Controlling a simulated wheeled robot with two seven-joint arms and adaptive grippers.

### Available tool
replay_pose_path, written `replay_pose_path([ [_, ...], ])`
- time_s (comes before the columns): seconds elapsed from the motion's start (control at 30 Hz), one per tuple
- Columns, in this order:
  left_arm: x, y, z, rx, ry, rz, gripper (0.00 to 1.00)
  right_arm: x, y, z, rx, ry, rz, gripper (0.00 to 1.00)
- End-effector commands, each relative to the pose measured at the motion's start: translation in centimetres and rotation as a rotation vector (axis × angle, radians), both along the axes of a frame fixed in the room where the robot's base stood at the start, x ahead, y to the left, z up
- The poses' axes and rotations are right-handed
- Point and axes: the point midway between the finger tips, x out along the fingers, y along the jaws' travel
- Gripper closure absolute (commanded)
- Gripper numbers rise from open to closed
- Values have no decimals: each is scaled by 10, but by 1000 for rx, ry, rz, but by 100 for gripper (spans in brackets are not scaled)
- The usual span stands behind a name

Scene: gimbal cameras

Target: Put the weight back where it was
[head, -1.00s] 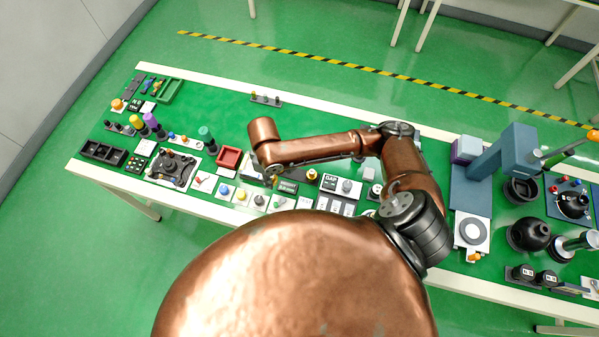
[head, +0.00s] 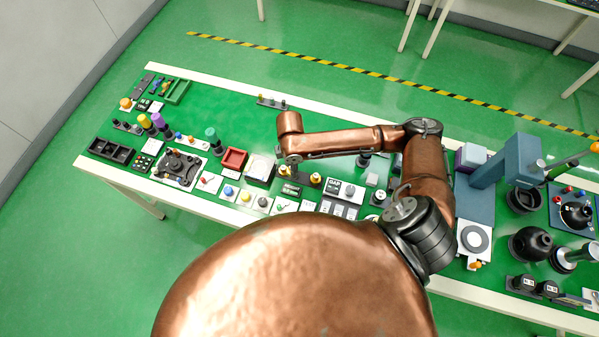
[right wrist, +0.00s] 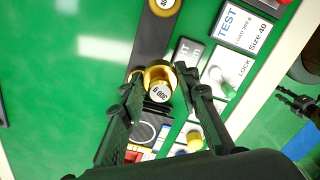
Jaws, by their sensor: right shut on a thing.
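In the right wrist view a brass weight (right wrist: 158,82) with a pale label, apparently 300 g, is between the fingers of my right gripper (right wrist: 161,80). The gripper is shut on it. The weight overlaps the end of a dark strip (right wrist: 153,40); I cannot tell whether it touches it. Another brass weight (right wrist: 165,5), cut off by the top edge, sits on that strip. In the head view my right arm reaches left over the table and hides most of the gripper. One brass weight (head: 316,178) shows right of the arm's end. My left gripper is not in view.
A white-topped box (head: 260,167) and a red tray (head: 234,159) stand left of the arm's end. Small labelled blocks, including a LOCK block (right wrist: 228,72), crowd the front. The green table surface (head: 240,115) behind them is mostly clear.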

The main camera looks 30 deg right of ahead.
Motion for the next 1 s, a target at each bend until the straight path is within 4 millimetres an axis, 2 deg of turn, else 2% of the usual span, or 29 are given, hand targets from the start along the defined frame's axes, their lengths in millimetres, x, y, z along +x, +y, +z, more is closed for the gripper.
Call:
replay_pose_path([
  [0.1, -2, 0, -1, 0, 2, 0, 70, 1, -10, -11, -1, -3, -2, 100],
  [0.37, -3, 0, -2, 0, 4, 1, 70, 0, -23, -26, -2, -2, -3, 100],
  [0.47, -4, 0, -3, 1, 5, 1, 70, -1, -31, -40, -1, 0, -2, 100],
  [0.6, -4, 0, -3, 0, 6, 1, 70, 0, -29, -61, -1, -2, 0, 100],
  [1.0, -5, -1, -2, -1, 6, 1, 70, 0, -29, -67, -1, -3, 0, 100],
])
